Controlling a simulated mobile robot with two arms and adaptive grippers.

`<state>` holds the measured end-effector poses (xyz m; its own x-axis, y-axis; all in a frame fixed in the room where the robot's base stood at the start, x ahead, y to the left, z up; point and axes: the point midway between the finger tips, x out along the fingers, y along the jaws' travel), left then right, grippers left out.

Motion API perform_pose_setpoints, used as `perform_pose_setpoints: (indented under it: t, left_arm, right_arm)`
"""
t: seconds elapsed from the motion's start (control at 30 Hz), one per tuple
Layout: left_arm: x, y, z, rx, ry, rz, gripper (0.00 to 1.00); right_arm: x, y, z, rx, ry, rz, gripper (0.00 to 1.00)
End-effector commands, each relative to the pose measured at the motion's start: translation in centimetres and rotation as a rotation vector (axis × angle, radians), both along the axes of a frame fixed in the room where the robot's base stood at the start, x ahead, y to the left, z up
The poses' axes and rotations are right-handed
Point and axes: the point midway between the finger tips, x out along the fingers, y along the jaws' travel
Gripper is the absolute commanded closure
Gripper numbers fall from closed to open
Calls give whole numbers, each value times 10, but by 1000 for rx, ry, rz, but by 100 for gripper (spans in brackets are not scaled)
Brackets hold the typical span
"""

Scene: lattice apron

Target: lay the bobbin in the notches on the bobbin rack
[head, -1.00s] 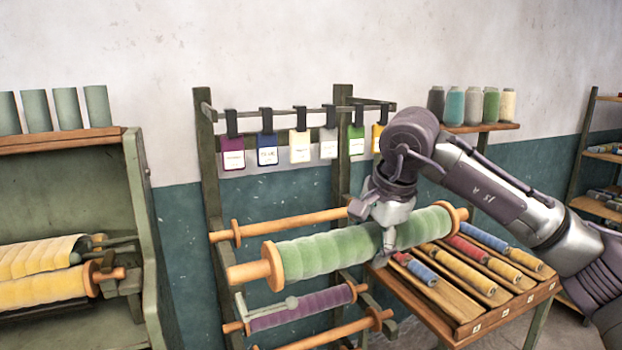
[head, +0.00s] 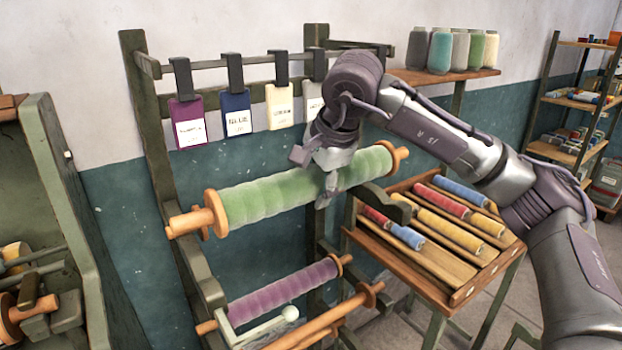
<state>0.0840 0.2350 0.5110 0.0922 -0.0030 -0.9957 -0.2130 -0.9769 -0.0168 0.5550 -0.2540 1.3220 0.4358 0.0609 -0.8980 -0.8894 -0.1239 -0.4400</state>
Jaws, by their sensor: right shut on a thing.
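The bobbin (head: 270,198) is wound with green yarn and has orange wooden flanges and end pins. My right gripper (head: 328,180) is shut on it right of its middle, from above. The bobbin lies across the front of the dark green bobbin rack (head: 152,130), slightly higher at its right end. Its left pin is in front of the rack's left post. A rack arm (head: 400,208) shows below its right end, and another (head: 205,285) below its left end. I cannot tell whether the bobbin touches the notches. My left gripper is not in view.
A purple bobbin (head: 285,290) and a bare wooden one (head: 325,322) lie lower on the rack. Colour cards (head: 237,113) hang above. A slanted tray table (head: 460,290) with small spools stands close on the right, and a green cabinet (head: 60,190) at left.

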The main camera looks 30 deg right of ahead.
Motion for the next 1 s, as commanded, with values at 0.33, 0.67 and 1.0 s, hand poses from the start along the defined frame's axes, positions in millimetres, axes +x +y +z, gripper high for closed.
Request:
perform_pose_setpoints:
  t: [0.33, 0.67, 1.0]
  left_arm:
    - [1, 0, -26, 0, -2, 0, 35]
    - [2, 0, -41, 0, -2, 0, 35]
    - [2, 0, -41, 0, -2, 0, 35]
  right_arm:
    - [0, 0, -37, 1, -1, -1, 100]
    - [0, 0, -60, 1, -2, 0, 100]
    - [0, 0, -60, 1, -2, 0, 100]
